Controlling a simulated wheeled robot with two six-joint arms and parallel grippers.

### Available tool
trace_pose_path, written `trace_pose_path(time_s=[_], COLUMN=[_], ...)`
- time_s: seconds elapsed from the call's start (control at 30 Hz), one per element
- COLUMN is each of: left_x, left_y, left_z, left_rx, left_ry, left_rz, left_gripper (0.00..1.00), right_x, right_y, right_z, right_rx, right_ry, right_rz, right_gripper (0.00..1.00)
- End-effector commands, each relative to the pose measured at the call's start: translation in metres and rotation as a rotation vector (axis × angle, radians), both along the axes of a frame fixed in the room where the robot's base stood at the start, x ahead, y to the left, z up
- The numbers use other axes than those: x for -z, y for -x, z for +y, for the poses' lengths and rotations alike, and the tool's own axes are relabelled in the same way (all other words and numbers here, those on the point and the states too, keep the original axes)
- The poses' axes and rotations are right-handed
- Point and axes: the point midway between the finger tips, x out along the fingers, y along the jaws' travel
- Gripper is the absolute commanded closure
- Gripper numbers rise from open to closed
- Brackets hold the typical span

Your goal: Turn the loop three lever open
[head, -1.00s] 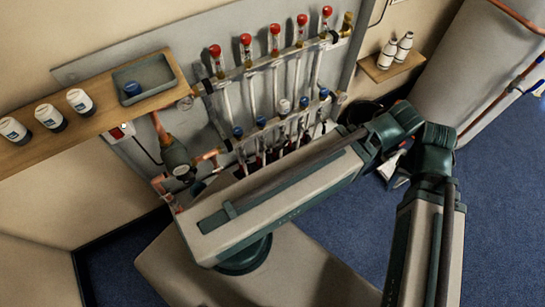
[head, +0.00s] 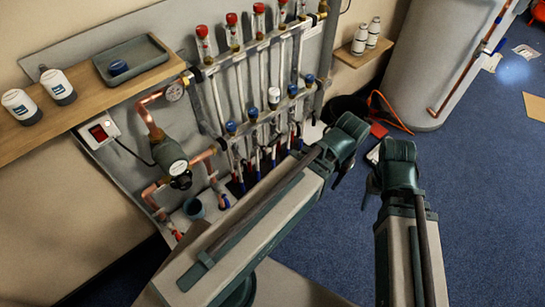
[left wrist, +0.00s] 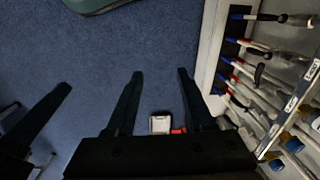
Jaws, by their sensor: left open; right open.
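Small levers and red and blue pipe ends hang below, partly hidden by my left arm. In the left wrist view, black levers (left wrist: 259,75) show among the pipes at the right; I cannot tell which is loop three. My left gripper (left wrist: 159,73) is open and empty over the floor, left of the manifold. My right gripper (head: 370,190) is open, right of the manifold, apart from it.
A shelf (head: 88,105) with white bottles and a grey tray (head: 150,55) is at left. A pump (head: 170,155) with copper pipes stands beside the manifold. A small shelf (head: 362,55) with two bottles and a large cylinder (head: 435,60) are at right.

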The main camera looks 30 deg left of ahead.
Motion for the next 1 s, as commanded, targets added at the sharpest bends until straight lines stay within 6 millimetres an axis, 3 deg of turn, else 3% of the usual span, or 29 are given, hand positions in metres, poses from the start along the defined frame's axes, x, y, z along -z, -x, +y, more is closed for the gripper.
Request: trace_pose_path(time_s=[0.03,0.6,0.8,1.0], left_x=[0.039,0.246,0.305,0.348], left_y=[-0.003,-0.028,-0.039,-0.057], left_z=[0.004,0.049,0.071,0.099], left_rx=[-0.013,-0.138,-0.168,-0.174], left_ry=[0.004,0.035,-0.006,-0.125], left_rz=[-0.004,-0.046,-0.054,-0.052], left_gripper=[0.47,0.47,0.47,0.47], right_x=[0.039,0.245,0.305,0.352], right_y=[0.000,-0.001,-0.001,-0.001], right_z=[0.000,0.000,0.000,0.000], right_rx=[0.000,-0.001,-0.002,-0.002], right_ry=[0.000,0.001,0.000,0.001], right_rz=[0.000,-0.004,-0.005,-0.006], right_gripper=[0.47,0.47,0.47,0.47])
